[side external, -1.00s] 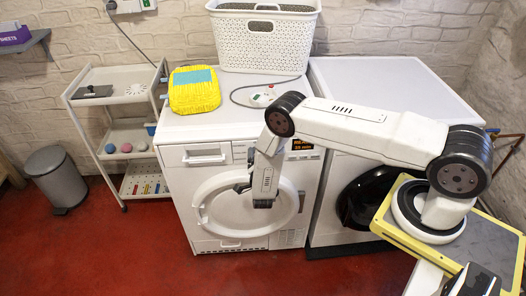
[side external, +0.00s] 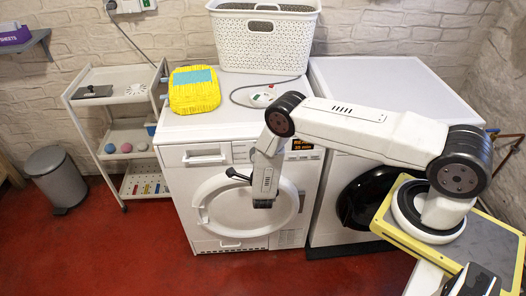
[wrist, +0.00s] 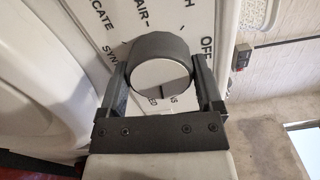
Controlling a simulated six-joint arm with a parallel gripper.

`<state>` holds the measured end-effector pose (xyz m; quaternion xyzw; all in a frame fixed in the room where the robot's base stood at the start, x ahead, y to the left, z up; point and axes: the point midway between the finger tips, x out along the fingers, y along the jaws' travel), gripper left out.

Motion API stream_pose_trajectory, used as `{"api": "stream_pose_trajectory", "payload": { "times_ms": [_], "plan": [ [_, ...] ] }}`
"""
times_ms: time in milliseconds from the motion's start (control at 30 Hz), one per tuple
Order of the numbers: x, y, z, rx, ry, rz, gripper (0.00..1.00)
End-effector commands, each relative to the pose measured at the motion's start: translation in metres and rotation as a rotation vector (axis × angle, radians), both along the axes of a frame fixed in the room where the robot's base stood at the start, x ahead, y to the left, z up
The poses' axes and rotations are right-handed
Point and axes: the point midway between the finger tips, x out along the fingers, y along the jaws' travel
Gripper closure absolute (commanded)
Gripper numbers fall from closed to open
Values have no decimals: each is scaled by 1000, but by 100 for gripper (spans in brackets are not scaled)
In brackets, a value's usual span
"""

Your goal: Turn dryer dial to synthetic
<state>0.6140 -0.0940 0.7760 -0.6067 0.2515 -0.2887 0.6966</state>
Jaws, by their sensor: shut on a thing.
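The dryer (side external: 180,185) is the white machine with a round white door, at centre in the side external view. Its dial (wrist: 160,75), grey with a pale round face, shows in the wrist view. My gripper (wrist: 160,68) is shut on it, one dark finger on each side. Printed labels around the dial read in part "OFF", "AIR", "CATE" and "SYN"; others are cut off or covered. I cannot make out which label the dial points to. In the side view my arm hides the dial and the fingertips. The dryer's display (side external: 302,145) shows small orange text.
A second white machine (side external: 400,85) with a dark door stands to the right. A shelf cart (side external: 112,85) and bin (side external: 57,180) stand left.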

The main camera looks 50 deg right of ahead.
Motion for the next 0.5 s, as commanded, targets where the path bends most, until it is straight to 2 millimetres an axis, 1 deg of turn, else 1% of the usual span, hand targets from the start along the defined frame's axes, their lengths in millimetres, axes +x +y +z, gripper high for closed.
{"api": "stream_pose_trajectory", "payload": {
  "times_ms": [500],
  "plan": [
    [-1,1,-1,346,-343,3,75]
  ]
}}
